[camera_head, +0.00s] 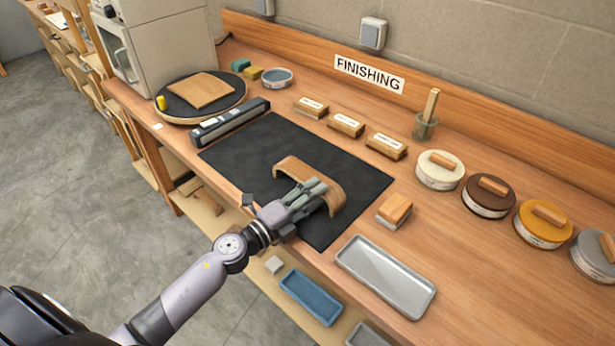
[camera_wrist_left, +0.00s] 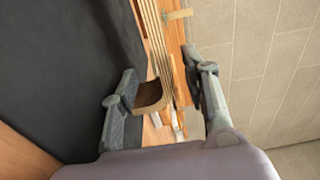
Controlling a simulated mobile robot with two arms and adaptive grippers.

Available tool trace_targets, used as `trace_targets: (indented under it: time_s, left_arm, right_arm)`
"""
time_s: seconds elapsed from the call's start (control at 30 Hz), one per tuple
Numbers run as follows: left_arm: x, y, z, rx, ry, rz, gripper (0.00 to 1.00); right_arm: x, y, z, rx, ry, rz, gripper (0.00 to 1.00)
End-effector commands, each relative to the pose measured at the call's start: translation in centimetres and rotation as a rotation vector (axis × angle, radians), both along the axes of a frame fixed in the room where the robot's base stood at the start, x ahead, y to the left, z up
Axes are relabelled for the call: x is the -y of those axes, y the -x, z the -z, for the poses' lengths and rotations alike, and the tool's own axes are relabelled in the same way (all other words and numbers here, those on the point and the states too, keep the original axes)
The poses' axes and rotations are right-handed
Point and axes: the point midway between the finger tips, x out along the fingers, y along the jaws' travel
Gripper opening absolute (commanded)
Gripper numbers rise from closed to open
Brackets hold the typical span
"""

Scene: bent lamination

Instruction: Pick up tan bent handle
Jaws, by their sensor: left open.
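The tan bent handle (camera_head: 291,166) lies on the black mat (camera_head: 238,150), a curved strip with its ends bent down. My left gripper (camera_head: 318,188) is over its middle and right part and hides some of it. In the left wrist view the handle (camera_wrist_left: 153,42) shows its layered edge and a curled end. It runs through the gap between the open fingers of the left gripper (camera_wrist_left: 163,88). I cannot tell whether either finger touches it. The right gripper is not in view.
A grey tray (camera_head: 428,300) and a small wooden block (camera_head: 395,208) stand right of the mat. Round tins (camera_head: 440,170) and labelled blocks (camera_head: 345,124) line the back. A dark bar tool (camera_head: 232,122) borders the mat's left end. The mat's left half is clear.

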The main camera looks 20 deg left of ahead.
Motion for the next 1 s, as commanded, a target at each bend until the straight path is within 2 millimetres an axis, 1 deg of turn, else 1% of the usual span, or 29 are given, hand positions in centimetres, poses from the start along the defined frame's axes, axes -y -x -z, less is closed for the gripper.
trace_targets:
  time_s: [0.03, 0.1, 0.2, 0.3, 0.5, 0.57, 1.0]
  left_arm:
    - [0.4, -0.9, -0.4, 0.003, 0.001, 0.0, 0.42]
    - [0.9, -1.9, -0.3, 0.003, 0.001, -0.001, 0.42]
    - [1.3, -2.9, -0.2, 0.002, 0.001, -0.001, 0.42]
    - [1.6, -3.3, -0.1, 0.001, 0.0, 0.0, 0.42]
    - [1.6, -3.3, -0.1, 0.0, -0.001, 0.0, 0.42]
    - [1.6, -3.3, -0.1, 0.0, -0.001, 0.0, 0.39]
    - [1.6, -3.3, -0.1, 0.0, -0.001, 0.0, 0.09]
  right_arm:
    - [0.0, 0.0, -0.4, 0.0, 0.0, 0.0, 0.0]
    - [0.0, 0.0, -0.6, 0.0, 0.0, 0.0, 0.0]
    - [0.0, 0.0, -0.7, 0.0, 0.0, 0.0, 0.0]
    - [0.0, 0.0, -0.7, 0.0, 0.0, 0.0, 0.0]
    - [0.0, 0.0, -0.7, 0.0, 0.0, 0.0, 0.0]
    - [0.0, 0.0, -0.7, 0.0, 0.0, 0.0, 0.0]
    - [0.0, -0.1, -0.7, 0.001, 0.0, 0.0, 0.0]
